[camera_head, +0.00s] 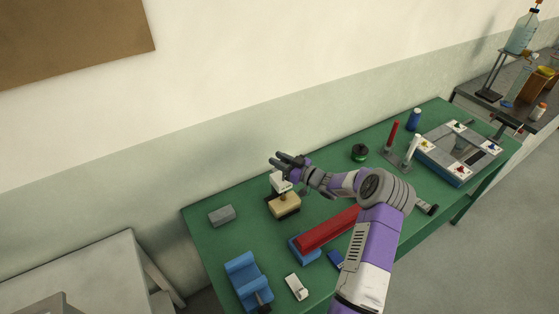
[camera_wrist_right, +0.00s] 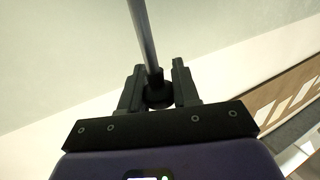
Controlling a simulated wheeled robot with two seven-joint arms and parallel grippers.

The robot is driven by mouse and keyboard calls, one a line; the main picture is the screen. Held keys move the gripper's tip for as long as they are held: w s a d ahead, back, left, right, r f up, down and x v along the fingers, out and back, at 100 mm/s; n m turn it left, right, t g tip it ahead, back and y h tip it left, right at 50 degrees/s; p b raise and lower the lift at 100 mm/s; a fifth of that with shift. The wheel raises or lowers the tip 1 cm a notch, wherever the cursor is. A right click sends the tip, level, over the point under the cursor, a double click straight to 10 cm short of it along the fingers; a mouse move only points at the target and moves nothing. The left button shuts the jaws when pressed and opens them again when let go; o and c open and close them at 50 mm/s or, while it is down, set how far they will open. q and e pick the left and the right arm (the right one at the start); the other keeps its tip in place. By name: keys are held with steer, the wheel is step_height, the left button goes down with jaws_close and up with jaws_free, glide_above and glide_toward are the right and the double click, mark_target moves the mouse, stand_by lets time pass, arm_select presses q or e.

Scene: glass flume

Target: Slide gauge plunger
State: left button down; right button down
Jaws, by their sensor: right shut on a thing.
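My right gripper (camera_head: 284,161) reaches over the table from the right, above a small white block (camera_head: 281,183) on a tan and dark base (camera_head: 284,206). In the right wrist view, the fingers of the right gripper (camera_wrist_right: 158,90) are shut around the dark round end of a thin grey rod (camera_wrist_right: 143,38), which looks like the gauge plunger. The rod runs up out of the top of that view. In the head view the rod is too small or hidden to make out. My left gripper is not in view.
A green table (camera_head: 225,240) carries a grey block (camera_head: 222,215), a blue cradle (camera_head: 245,280), a red bar (camera_head: 325,231), a green-black knob (camera_head: 360,153) and a framed tray (camera_head: 430,155). The wall is close behind. Bare green surface lies left of the tan base.

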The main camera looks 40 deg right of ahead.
step_height(320, 180, up, 4)
steer(key=shift+r+p, duration=0.2)
steer(key=shift+p, duration=0.5)
steer(key=c, duration=0.8)
jaws_free()
steer(key=shift+c, duration=0.2)
steer(key=b+v, duration=0.1)
steer(key=v, duration=0.6)
steer(key=shift+s, duration=0.3)
steer(key=shift+d, duration=0.1)
